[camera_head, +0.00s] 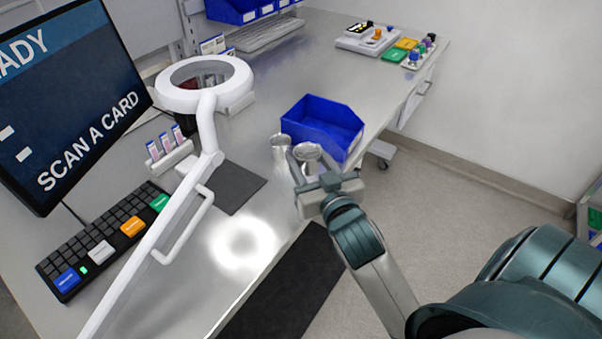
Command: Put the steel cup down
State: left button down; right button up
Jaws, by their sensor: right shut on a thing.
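My right gripper (311,167) reaches in from the lower right, over the table's right edge. It is shut on a steel cup (307,151), whose round open rim shows between the fingers. The cup looks roughly upright; its lower part is hidden by the gripper, and I cannot tell whether its base touches the table. A second shiny, cup-like metal thing (280,143) is just to its left, close to the left finger. My left gripper is not in view.
A blue bin (335,112) stands just behind the cup. A white ring magnifier lamp (207,125) arches over the steel table (270,75). A dark mat (236,188) lies to the left. A keyboard (100,240) and monitor (70,100) are at the left.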

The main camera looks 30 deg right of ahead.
aim_at(305, 154)
jog(key=s+d+r+m+h, duration=0.1)
jog(key=s+d+m+h, duration=0.1)
jog(key=d, duration=0.7)
jog(key=shift+s+r+g+h, duration=0.25)
jog(key=shift+s+g+h, duration=0.2)
jog(key=shift+s, duration=0.3)
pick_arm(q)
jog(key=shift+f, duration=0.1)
pick_arm(e)
jog(key=shift+w+a, duration=0.1)
